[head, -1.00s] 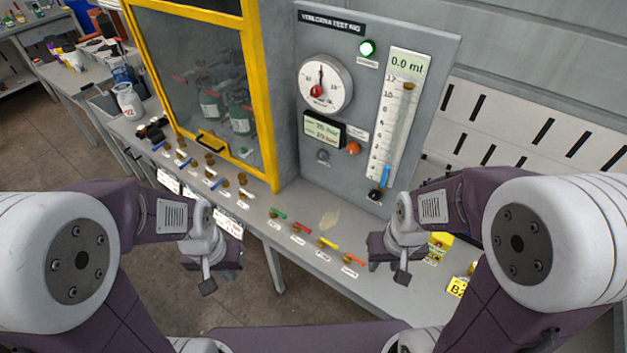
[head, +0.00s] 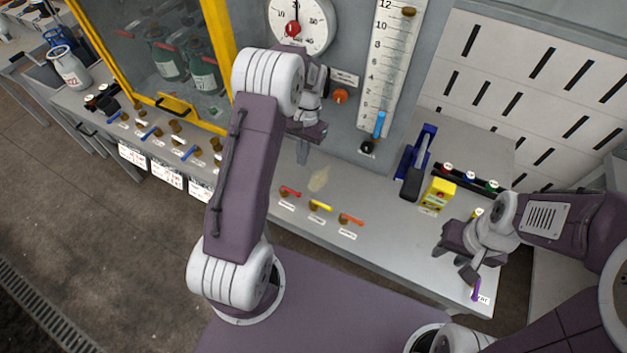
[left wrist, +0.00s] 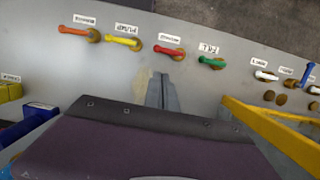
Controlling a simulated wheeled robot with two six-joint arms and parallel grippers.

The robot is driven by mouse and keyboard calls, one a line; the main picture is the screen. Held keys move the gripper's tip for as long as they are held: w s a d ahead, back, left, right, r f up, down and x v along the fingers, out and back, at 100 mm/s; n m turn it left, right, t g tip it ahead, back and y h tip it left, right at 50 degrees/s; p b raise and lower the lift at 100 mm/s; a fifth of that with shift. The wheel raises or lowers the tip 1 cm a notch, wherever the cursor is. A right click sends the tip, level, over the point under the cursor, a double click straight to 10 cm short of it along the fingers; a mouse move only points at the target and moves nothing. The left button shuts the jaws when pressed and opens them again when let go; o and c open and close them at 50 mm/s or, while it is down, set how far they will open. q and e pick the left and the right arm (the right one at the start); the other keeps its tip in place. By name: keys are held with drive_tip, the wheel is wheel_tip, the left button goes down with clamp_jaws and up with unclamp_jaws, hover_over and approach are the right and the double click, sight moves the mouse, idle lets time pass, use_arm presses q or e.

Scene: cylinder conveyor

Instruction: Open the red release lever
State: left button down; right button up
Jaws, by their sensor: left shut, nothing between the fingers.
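My right gripper (head: 467,272) looks shut and empty over the bench's right end, near a purple lever (head: 476,290).
A yellow lever (head: 322,207) and an orange lever (head: 352,221) stand to the right of the red one. A green lever (left wrist: 212,63) is its other neighbour. A yellow box (head: 437,194) and a blue device (head: 417,155) are farther right. The yellow-framed cabinet (head: 218,50) is at left.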

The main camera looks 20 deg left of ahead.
sight(290, 191)
use_arm(q)
drive_tip(key=shift+s+a+f, duration=0.15)
drive_tip(key=shift+s+f, duration=0.05)
drive_tip(key=shift+s, duration=0.1)
use_arm(e)
drive_tip(key=shift+s, duration=0.15)
use_arm(q)
drive_tip(key=x, duration=1)
use_arm(e)
drive_tip(key=shift+r, duration=0.25)
